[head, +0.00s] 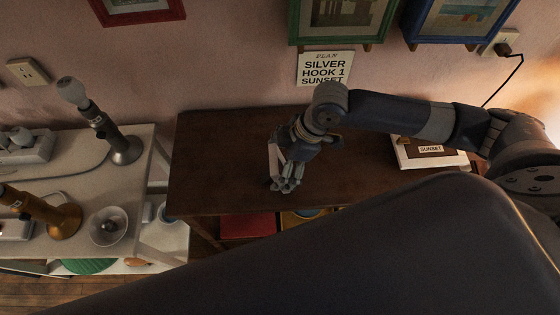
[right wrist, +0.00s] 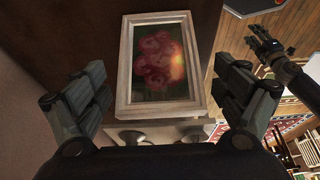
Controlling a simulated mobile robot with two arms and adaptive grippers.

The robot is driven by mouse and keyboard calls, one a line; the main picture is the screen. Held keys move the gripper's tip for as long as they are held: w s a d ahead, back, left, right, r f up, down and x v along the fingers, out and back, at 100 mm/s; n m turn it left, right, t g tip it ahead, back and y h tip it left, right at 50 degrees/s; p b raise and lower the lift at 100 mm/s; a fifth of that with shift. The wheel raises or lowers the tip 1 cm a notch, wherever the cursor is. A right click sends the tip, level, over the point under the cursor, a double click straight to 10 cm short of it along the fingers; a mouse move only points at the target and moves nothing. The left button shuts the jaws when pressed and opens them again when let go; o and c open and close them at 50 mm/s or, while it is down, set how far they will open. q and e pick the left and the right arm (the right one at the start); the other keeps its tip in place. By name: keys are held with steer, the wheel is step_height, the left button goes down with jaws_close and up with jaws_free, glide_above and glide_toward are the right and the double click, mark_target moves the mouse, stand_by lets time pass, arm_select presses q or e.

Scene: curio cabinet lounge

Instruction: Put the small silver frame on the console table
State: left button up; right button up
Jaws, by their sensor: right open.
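A pale frame with a picture of pink roses (right wrist: 159,60) shows in the right wrist view, between the two fingers of my right gripper (right wrist: 160,92). The fingers are spread, with a gap on both sides of it. In the head view my right gripper (head: 286,178) is over the dark brown console table (head: 215,160), and a thin pale edge shows beside its fingers. I cannot tell whether the frame touches the tabletop. My left gripper (right wrist: 265,45) shows small in the right wrist view; its opening is unclear.
A white-edged frame labelled SUNSET (head: 432,154) lies on the table's right part. A pale side table (head: 75,170) with lamps stands at left.

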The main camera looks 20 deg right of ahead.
steer(key=v, duration=1.2)
